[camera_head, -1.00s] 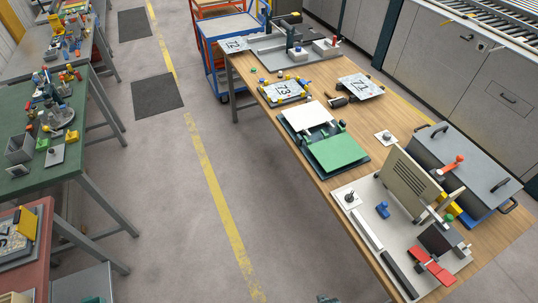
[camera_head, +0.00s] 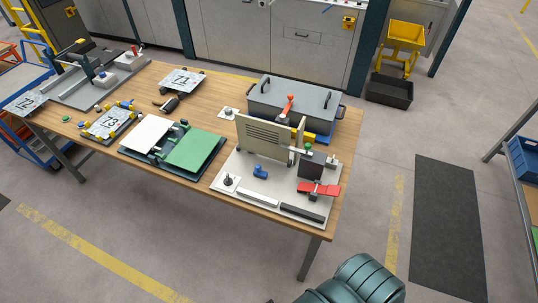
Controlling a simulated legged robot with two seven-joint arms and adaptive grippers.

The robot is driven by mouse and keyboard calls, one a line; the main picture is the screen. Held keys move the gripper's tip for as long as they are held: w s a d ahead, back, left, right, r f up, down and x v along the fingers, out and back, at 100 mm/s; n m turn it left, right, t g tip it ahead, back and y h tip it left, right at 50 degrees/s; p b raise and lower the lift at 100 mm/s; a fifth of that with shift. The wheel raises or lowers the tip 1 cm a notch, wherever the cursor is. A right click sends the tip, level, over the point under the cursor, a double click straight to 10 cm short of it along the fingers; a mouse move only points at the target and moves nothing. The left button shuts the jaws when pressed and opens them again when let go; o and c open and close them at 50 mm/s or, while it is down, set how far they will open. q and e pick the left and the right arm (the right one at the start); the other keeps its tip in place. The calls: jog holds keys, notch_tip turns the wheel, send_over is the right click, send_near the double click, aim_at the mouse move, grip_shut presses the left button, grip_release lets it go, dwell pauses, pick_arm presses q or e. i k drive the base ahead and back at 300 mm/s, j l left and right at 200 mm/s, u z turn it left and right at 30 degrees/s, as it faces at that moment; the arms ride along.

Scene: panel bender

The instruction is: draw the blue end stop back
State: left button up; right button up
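The small blue end stop (camera_head: 261,172) stands on the light base plate (camera_head: 240,178) of the bender, in front of the upright beige slotted panel (camera_head: 264,139). A dark block (camera_head: 312,165) and a red part (camera_head: 319,189) are to its right. Dark and pale bars (camera_head: 252,197) lie along the plate's front edge. Neither gripper is in view. A dark teal rounded part of mine (camera_head: 357,284) shows at the bottom, apart from the table.
The wooden table (camera_head: 190,168) also bears a grey lidded box (camera_head: 293,102) behind the bender, a green-and-white panel fixture (camera_head: 193,150) and numbered plates (camera_head: 181,81) to the left. A dark mat (camera_head: 447,228) lies on the floor at right. The floor in front is clear.

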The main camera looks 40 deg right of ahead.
aim_at(258, 173)
jog(key=z, duration=1.1)
jog(key=u, duration=0.2)
jog(key=k+j, duration=0.05)
